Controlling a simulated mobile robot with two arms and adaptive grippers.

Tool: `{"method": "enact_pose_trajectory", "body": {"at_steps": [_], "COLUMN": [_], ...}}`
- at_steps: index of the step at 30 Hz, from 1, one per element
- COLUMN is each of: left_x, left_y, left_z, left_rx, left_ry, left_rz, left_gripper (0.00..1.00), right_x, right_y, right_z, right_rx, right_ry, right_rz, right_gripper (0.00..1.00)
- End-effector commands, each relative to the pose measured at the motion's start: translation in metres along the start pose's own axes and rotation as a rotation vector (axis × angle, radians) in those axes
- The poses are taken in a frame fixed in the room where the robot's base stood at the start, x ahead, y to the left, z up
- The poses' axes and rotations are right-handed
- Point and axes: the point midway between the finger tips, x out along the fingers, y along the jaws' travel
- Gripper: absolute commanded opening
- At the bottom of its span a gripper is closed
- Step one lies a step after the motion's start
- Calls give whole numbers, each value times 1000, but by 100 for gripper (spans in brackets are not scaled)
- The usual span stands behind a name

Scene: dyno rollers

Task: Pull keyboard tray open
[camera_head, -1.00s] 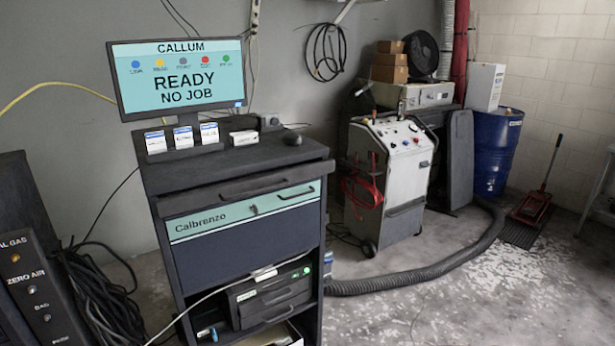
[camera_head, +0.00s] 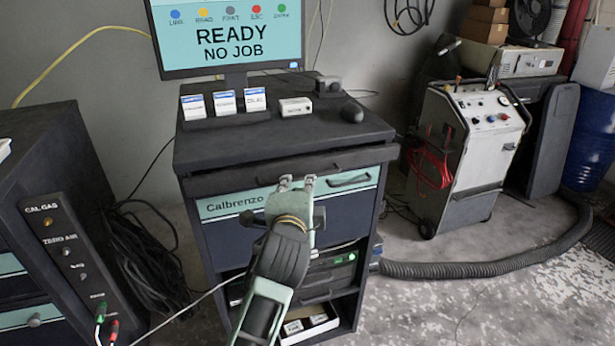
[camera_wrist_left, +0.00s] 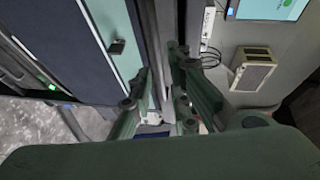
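The keyboard tray (camera_head: 290,164) is a dark slab with a front lip, just under the black top of the cart. It looks pushed in. My left gripper (camera_head: 297,183) reaches up from below, its fingertips at the tray's front lip in the head view. In the left wrist view the fingers (camera_wrist_left: 164,84) stand apart, with the dark front edge of the tray (camera_wrist_left: 164,25) running between them. Whether either finger touches it is unclear. The gripper hides part of the tray front and the teal drawer below. My right gripper is not in view.
The teal "Calbrenzo" drawer (camera_head: 347,181) with its own handle lies just below the tray. A monitor (camera_head: 228,38), small labelled boxes (camera_head: 225,102) and a dark mouse (camera_head: 352,111) are on the cart top. A dark cabinet (camera_head: 40,150) stands left; a white machine (camera_head: 470,150) stands right.

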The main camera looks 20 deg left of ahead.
Motion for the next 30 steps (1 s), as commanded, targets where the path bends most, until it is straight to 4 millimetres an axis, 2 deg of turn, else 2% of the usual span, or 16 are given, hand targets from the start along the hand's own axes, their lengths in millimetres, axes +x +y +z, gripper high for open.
{"method": "enact_pose_trajectory", "body": {"at_steps": [4,9,18,24,30], "left_x": [24,39,42,42,42], "left_y": [-1,-1,1,1,1], "left_z": [0,0,0,0,0], "left_rx": [0,-2,-2,-2,-2], "left_ry": [1,1,2,2,2], "left_rz": [1,0,1,1,2], "left_gripper": [17,17,17,1,0], "right_x": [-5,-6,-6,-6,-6], "right_y": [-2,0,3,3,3], "right_z": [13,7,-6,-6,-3], "right_rx": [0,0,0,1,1], "right_ry": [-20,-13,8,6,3], "right_rz": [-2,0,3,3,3], "right_gripper": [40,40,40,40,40]}}
